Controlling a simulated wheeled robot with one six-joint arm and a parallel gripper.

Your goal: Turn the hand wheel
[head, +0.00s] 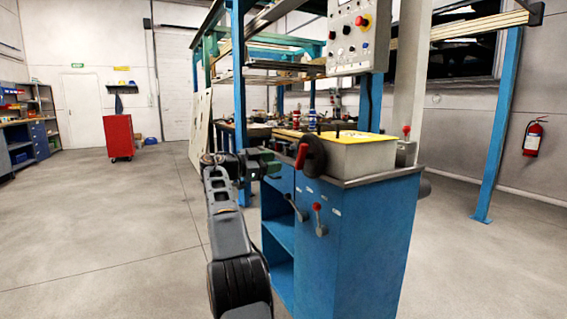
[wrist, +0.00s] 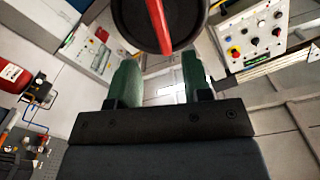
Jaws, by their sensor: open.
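The hand wheel (head: 316,158) is a dark round disc with a red handle, on the left end of the blue cabinet's top. In the wrist view the hand wheel (wrist: 135,14) is at the top centre, partly cut off, with its red handle (wrist: 166,28) across its face. My gripper (head: 274,166) is just left of the wheel in the head view. In the wrist view my gripper (wrist: 161,62) has its two green fingers apart, with nothing held between them. The wheel shows beyond the fingertips; I cannot tell whether they touch it.
The blue cabinet (head: 368,235) carries a yellow-topped box (head: 360,155) and red-knobbed levers (head: 319,222). A control panel (head: 355,38) hangs above. Blue gantry posts stand behind and right. A red tool cart (head: 118,137) is far left. Open floor lies left of my arm.

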